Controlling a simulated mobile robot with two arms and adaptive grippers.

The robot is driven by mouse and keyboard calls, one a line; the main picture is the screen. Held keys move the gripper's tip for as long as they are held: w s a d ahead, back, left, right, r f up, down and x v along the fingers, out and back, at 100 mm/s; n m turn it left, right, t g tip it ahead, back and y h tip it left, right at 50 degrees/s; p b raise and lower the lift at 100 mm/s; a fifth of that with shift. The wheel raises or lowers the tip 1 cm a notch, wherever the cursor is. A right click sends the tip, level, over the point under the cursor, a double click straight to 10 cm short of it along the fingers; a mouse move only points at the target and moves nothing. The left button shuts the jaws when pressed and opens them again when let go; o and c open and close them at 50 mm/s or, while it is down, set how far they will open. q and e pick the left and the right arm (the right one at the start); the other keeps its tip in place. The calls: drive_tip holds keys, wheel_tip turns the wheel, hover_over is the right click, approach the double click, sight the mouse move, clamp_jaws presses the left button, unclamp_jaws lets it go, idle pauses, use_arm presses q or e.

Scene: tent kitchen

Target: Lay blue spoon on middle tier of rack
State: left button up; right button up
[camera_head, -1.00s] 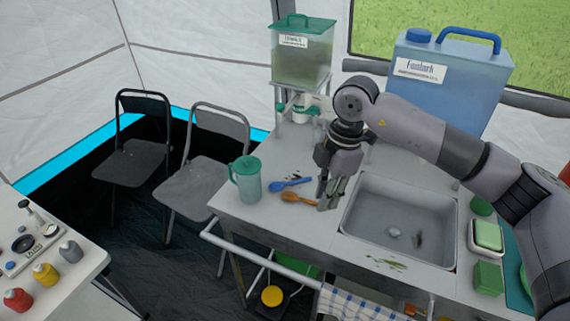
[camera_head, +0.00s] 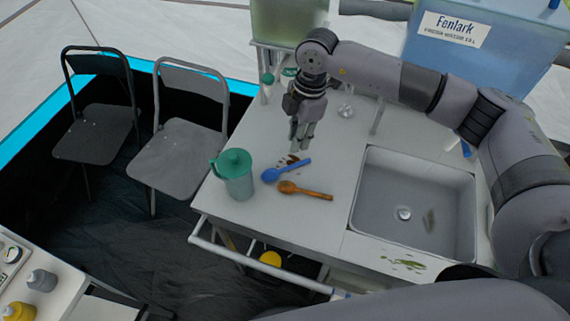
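The blue spoon (camera_head: 287,171) lies on the white counter, its bowl toward the green-lidded jug and its handle pointing up and right. My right gripper (camera_head: 301,147) points down just behind the spoon's handle end, apart from the spoon in the picture. Its fingers look close together, and whether they are open is too small to tell. I see nothing between them. My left gripper is out of view. No tiered rack can be made out in this view.
An orange-brown spoon (camera_head: 306,191) lies just in front of the blue one. A jug (camera_head: 237,176) stands to the left, a sink (camera_head: 416,204) to the right. Dark crumbs (camera_head: 292,159) lie near my gripper. Green bits (camera_head: 404,263) lie at the front edge. Two folding chairs stand left.

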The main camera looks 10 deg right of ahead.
drive_tip(key=p, duration=0.1)
hover_over(287, 168)
drive_tip(key=d, duration=0.2)
drive_tip(key=f, duration=0.5)
drive_tip(key=shift+w+a, duration=0.15)
drive_tip(key=shift+a, duration=0.05)
drive_tip(key=f+p, duration=0.1)
drive_tip(key=f, duration=0.1)
drive_tip(key=a+f+p, duration=0.1)
drive_tip(key=f, duration=0.1)
drive_tip(key=shift+a+f, duration=0.15)
drive_tip(key=shift+f, duration=0.5)
clamp_jaws()
